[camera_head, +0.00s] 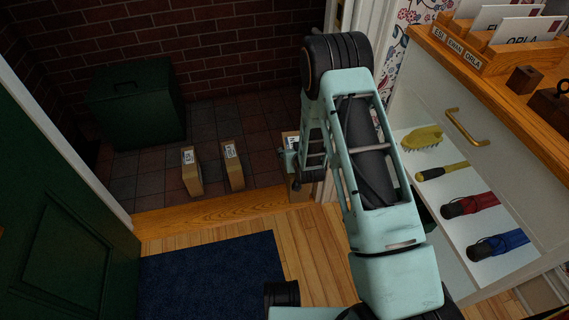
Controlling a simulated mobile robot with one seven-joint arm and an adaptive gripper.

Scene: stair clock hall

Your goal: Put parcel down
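Two brown parcels with white labels stand upright on the dark tiles beyond the wooden threshold, the left parcel (192,172) and the middle parcel (233,166), with a gap between them. A third brown parcel (299,192) with a white label shows at the right, by the threshold's right end, partly hidden behind my arm. My gripper (287,160) is at this third parcel, in front of its upper part. The fingers are small and mostly hidden, so I cannot tell whether they grip it, nor whether it touches the floor.
A dark green lidded box (137,105) stands at the back left by the brick wall. A green door (62,220) is open at the left. A blue mat (210,272) lies on the wood floor. A white cabinet (500,150) with an open shelf stands at the right. Tiles between the box and parcels are free.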

